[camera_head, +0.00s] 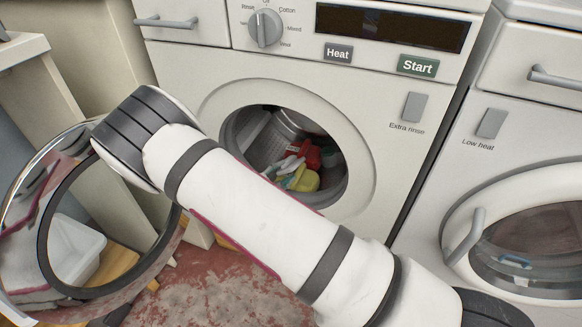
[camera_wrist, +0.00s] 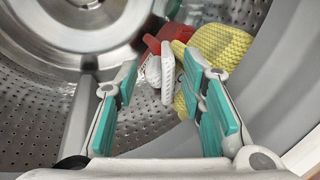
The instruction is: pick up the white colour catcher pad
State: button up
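In the wrist view my gripper (camera_wrist: 160,70) is open inside the washer drum, its teal-padded fingers spread apart. A small white, textured, elongated piece (camera_wrist: 168,76), which looks like the colour catcher pad, shows in the gap between the fingertips, nearer the right one. A rounder white piece (camera_wrist: 153,72) lies just left of it; I cannot tell whether the two are one item. No finger is clearly closed on either. In the head view my arm crosses the picture and hides much of the gripper; the pad cannot be made out clearly there.
A red item (camera_wrist: 165,36) and a yellow mesh item (camera_wrist: 222,46) lie beside the white pieces. The perforated drum wall (camera_wrist: 35,115) surrounds my gripper. In the head view the open round door (camera_head: 50,235) stands left of the washer opening (camera_head: 355,165). A second machine (camera_head: 535,120) stands at right.

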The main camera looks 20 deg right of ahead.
aim_at(287, 172)
jog(key=w+d+b, duration=0.1)
jog(key=w+d+f+b, duration=0.1)
jog(key=shift+w+f, duration=0.25)
jog(key=shift+w, duration=0.05)
jog(key=shift+w+d, duration=0.25)
jog(key=shift+w, duration=0.1)
jog(key=shift+c, duration=0.3)
grip_shut()
